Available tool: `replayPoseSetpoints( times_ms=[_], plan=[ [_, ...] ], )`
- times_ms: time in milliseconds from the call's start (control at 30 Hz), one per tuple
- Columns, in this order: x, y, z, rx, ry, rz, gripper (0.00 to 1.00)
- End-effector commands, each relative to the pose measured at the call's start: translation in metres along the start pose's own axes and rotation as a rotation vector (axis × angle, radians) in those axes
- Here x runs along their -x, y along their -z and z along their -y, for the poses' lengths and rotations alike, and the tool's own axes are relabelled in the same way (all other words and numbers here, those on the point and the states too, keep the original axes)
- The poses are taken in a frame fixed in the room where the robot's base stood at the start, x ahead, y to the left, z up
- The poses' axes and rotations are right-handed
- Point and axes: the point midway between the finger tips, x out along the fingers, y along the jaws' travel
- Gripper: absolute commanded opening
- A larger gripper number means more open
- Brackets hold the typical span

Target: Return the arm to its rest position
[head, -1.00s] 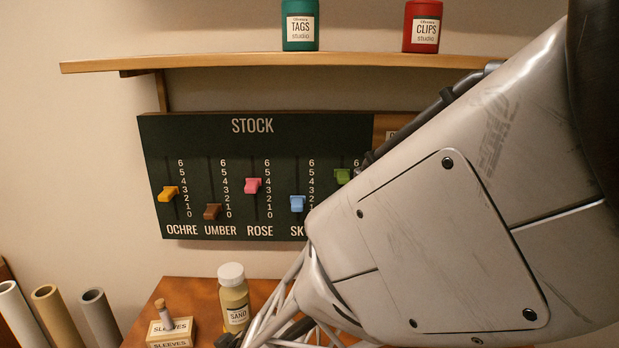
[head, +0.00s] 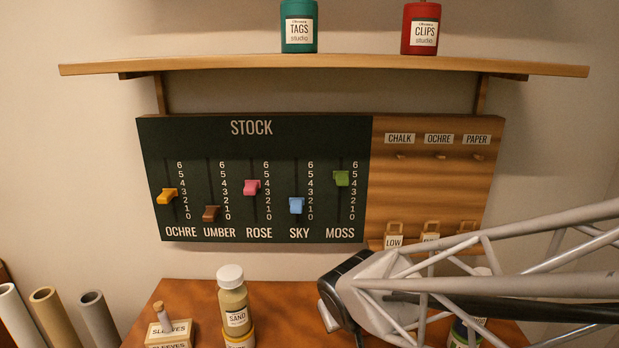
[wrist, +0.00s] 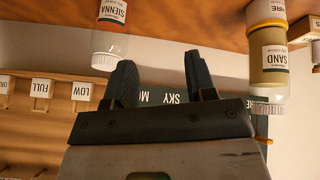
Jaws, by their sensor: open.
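My gripper (wrist: 160,82) shows in the wrist view with its two dark fingers apart and nothing between them. In the head view my arm reaches in from the right over the table. Its end is above the brown table (head: 285,310), right of the sand jar (head: 235,305), and the fingertips are hard to make out there. The wrist view is upside down and shows a sienna jar (wrist: 110,35) and the sand jar (wrist: 268,60) on either side of the fingers, apart from them.
A stock board (head: 255,180) with several coloured sliders hangs on the wall beside a wooden panel (head: 435,180) with hooks and tags. A shelf (head: 330,64) above holds a green jar (head: 298,28) and a red jar (head: 420,30). A sleeves box (head: 172,333) and tubes (head: 50,312) stand left.

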Motion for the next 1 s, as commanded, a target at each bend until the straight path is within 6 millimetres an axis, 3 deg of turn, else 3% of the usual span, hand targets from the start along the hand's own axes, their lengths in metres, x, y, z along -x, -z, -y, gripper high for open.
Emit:
replayPoseSetpoints(
  times_ms=[100,300,600,800,1000],
  plan=[
    [0.028,-0.017,-0.028,-0.078,-0.029,0.054,0.51],
    [0.073,-0.051,-0.058,-0.199,-0.045,0.152,0.51],
    [0.133,-0.100,-0.076,-0.350,-0.016,0.271,0.51],
    [0.153,-0.117,-0.076,-0.396,0.008,0.309,0.51],
    [0.157,-0.119,-0.076,-0.404,0.013,0.316,0.51]
  ],
)
